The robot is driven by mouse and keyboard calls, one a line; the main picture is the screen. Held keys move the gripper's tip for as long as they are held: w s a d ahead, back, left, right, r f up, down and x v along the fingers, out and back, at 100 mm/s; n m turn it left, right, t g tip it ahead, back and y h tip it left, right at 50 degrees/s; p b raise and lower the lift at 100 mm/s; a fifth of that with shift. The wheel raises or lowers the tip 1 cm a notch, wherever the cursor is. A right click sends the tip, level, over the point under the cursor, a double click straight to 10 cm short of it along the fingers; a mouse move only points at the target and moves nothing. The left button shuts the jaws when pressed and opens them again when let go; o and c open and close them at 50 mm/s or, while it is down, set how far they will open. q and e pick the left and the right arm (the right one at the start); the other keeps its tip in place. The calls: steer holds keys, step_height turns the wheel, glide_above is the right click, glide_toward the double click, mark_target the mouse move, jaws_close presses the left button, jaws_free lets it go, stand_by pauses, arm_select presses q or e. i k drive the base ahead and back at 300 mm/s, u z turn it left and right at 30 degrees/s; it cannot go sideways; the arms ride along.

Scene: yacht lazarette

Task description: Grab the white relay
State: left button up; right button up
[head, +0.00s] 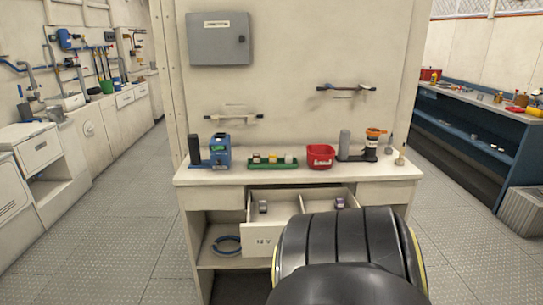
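A green tray (273,165) sits on the white workbench top and holds a few small blocks. The rightmost block (289,158) in the tray is whitish and could be the white relay; it is too small to be sure. An open drawer (258,222) below the bench top holds two small dark-and-pale items, one on the left (263,207) and one on the right (340,203), on either side of a divider. I cannot tell whether either is a relay. Neither of my grippers is in view.
On the bench (225,175) stand a blue device (219,150), a red bin (320,157) and an orange-and-black tool (371,145). A blue side bench (470,135) stands right. Grated floor is clear on both sides.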

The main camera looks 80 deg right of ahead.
mark_target(288, 157)
steer(key=z, duration=0.9)
steer(key=i, duration=1.2)
steer(key=z, duration=1.25)
